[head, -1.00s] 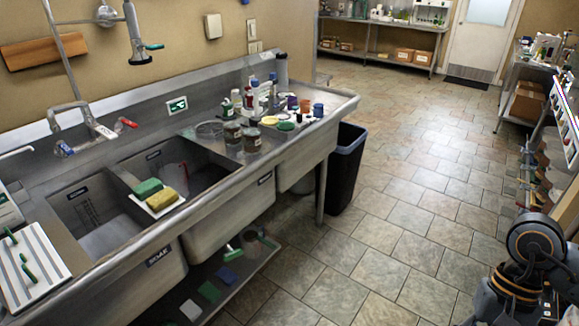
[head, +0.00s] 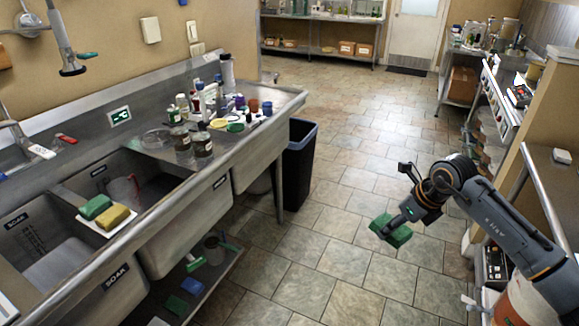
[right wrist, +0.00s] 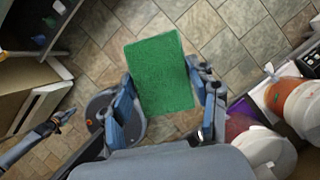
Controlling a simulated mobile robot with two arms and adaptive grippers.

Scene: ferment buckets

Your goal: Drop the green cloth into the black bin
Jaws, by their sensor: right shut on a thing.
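The green cloth (head: 393,234) is a flat, stiff-looking rectangle held above the tiled floor. My right gripper (head: 393,222) is shut on it; the right wrist view shows the cloth (right wrist: 160,72) between the two fingers (right wrist: 166,105). The black bin (head: 297,165) stands on the floor at the right end of the sink, left of and behind the gripper, with clear space between them. Its inside is mostly hidden. In the right wrist view, my left gripper (right wrist: 62,117) appears small at the left; its fingers are unclear.
The long steel sink (head: 215,165) fills the left, with bottles and jars at its far end. Green and yellow sponges (head: 108,211) lie on its divider. A lower shelf (head: 205,272) holds small items. Counters line the right. The floor (head: 330,215) between is clear.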

